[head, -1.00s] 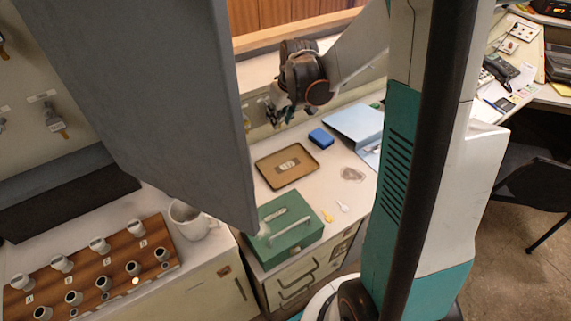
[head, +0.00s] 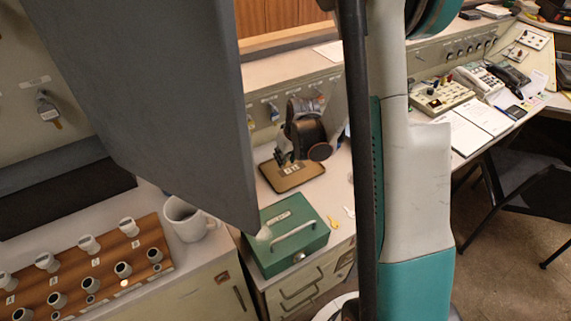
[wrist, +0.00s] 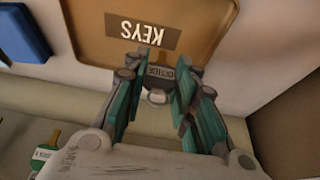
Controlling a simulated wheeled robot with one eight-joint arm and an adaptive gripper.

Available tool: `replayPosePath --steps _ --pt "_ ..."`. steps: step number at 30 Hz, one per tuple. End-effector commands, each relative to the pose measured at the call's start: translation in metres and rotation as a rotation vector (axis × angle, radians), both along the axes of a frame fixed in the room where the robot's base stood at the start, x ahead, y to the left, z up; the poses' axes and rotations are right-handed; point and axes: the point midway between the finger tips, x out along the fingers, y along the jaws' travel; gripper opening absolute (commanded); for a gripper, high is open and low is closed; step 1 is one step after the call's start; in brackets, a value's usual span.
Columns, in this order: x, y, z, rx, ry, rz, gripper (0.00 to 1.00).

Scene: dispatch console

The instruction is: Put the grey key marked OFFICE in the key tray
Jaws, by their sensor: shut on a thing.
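The key tray (head: 313,171) is a shallow brown tray with a dark rim on the counter behind the green box. It fills the top of the wrist view (wrist: 212,30), where its KEYS label reads upside down. My gripper (head: 283,158) is at the tray's left rear side in the head view. In the wrist view my gripper (wrist: 158,80) is shut on the grey OFFICE key (wrist: 158,73), its dark head between the fingertips. The key overlaps the tray's near edge in that view.
A green cash box (head: 287,232) stands in front of the tray, with a yellow key (head: 333,222) beside it. Other keys hang on the back panel, one blue (head: 273,112). A blue block (wrist: 20,35) lies beside the tray. A large grey panel (head: 150,90) blocks the left.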

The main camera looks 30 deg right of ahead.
Motion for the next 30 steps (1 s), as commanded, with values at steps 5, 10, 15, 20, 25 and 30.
replayPosePath --steps 5,10,15,20,25,30 --pt "0.001 0.0 -0.027 0.0 0.0 0.0 0.07" --pt "0.0 0.0 -0.027 0.0 0.0 0.0 0.07" --pt "0.0 0.0 -0.029 0.0 0.0 0.0 0.07" --pt "0.0 0.0 -0.03 0.0 0.0 0.0 0.46" --pt "0.0 0.0 -0.029 0.0 0.0 0.0 0.46" --pt "0.0 0.0 -0.029 0.0 0.0 0.0 0.46"
